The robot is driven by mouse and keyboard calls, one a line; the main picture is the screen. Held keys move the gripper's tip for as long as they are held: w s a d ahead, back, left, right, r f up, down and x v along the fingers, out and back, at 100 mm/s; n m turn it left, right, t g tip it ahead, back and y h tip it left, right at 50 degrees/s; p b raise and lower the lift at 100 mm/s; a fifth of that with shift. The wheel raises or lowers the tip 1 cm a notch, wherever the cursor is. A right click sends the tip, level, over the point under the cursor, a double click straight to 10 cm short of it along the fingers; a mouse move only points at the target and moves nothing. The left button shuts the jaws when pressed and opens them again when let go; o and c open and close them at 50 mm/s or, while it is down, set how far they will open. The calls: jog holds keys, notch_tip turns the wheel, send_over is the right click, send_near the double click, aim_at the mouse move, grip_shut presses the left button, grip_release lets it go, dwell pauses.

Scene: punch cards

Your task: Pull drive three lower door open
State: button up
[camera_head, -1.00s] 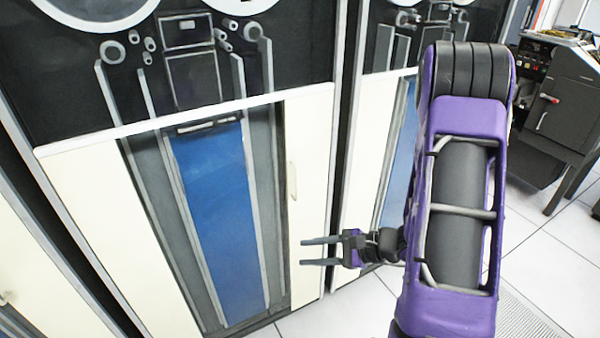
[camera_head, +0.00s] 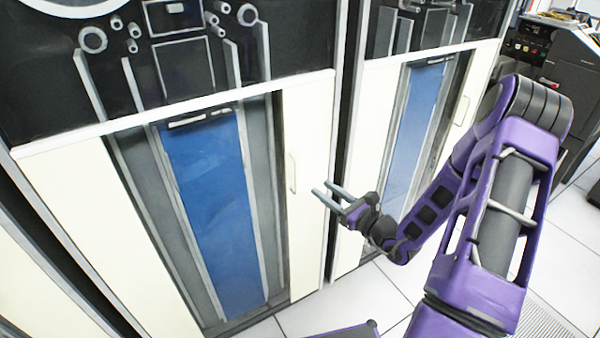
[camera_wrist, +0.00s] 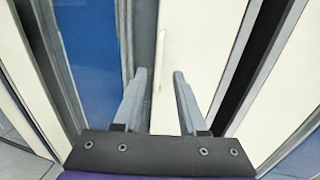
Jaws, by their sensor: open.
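The tape drive's lower door (camera_head: 312,200) is a cream panel with a blue window strip (camera_head: 215,205) in its middle, and it looks closed. Its slim upright handle (camera_head: 292,173) is on the cream panel right of the window. In the wrist view the handle (camera_wrist: 162,55) shows ahead, between and beyond the fingertips. My gripper (camera_head: 323,192) is open and empty, to the right of the handle and a little lower in the head view. It also shows in the wrist view (camera_wrist: 159,75), with nothing between its fingers. I cannot read which drive number this is.
A second drive (camera_head: 420,130) with its own handle (camera_head: 461,110) stands to the right, across a dark gap. Another cream cabinet (camera_head: 30,280) is at the lower left. A dark machine (camera_head: 560,65) stands at the far right. White floor tiles (camera_head: 390,290) are clear in front.

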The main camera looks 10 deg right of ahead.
aim_at(297, 170)
jog(key=x, duration=1)
jog(key=shift+w, duration=0.1)
grip_shut()
dwell(1.1)
